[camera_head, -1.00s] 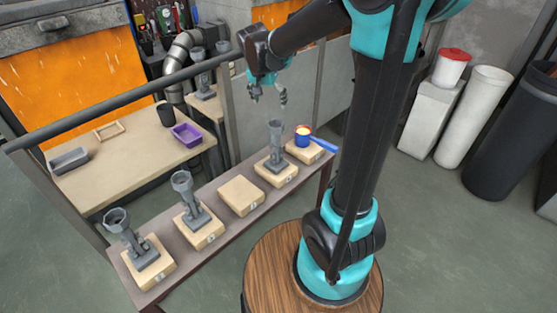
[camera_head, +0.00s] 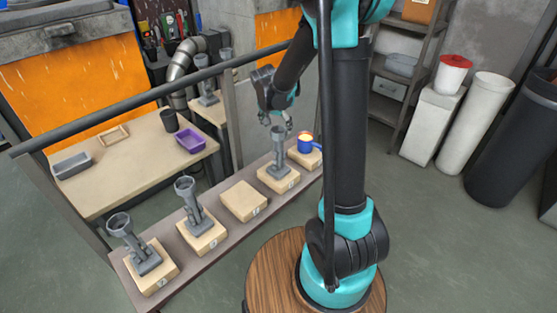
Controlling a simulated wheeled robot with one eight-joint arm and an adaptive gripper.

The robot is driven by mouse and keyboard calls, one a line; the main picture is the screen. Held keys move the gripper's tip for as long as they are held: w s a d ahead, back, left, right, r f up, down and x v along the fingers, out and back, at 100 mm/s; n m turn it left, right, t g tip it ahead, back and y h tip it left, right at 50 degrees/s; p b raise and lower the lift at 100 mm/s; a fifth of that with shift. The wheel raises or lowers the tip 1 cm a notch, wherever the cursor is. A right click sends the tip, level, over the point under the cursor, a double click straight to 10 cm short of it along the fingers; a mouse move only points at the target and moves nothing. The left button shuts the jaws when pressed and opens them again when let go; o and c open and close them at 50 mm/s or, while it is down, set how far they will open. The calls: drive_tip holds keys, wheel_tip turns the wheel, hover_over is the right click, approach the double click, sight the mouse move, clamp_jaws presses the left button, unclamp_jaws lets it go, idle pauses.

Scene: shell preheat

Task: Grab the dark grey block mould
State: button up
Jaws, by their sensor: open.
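A grey rectangular block mould (camera_head: 72,165) lies at the left end of the wooden table behind the rail, clear of other objects. My gripper (camera_head: 276,120) is open and empty. It points down above the top of a grey cup-topped stand (camera_head: 278,148) on the narrow bench, far to the right of the mould. Whether a fingertip touches that stand cannot be told.
The table (camera_head: 130,170) also holds a wooden frame (camera_head: 113,136), a purple tray (camera_head: 190,141) and a black cup (camera_head: 169,120). A dark rail (camera_head: 150,95) crosses in front.

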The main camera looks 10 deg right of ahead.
sight(279, 132)
drive_tip(key=shift+x, duration=2.55)
drive_tip(key=shift+c, duration=0.2)
clamp_jaws()
